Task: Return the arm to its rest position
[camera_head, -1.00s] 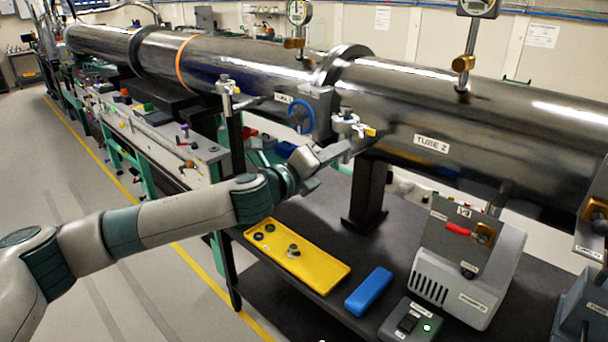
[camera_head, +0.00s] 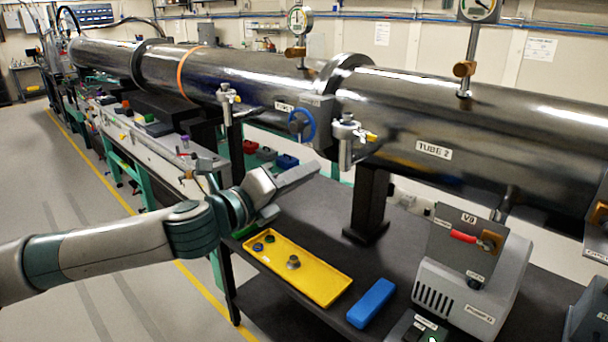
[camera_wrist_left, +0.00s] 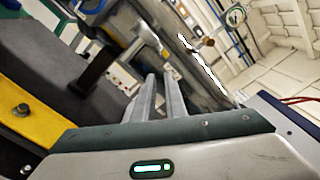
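My left arm comes in from the left in the head view. Its gripper (camera_head: 297,177) is above the left back part of the bench shelf, beyond the yellow tray (camera_head: 325,290) and below the steel tube. In the left wrist view the two grey fingers (camera_wrist_left: 160,85) stand close side by side with a narrow gap and nothing seen between them. The gripper is empty and apart from the valve fittings. My right gripper is not in view.
The long tube (camera_head: 490,140) with a blue handwheel (camera_head: 302,123) and a valve fitting (camera_head: 346,140) runs above the bench. The yellow tray holds small parts; a blue block (camera_head: 371,303) and a grey pump unit (camera_head: 468,287) stand to its right. The floor at left is open.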

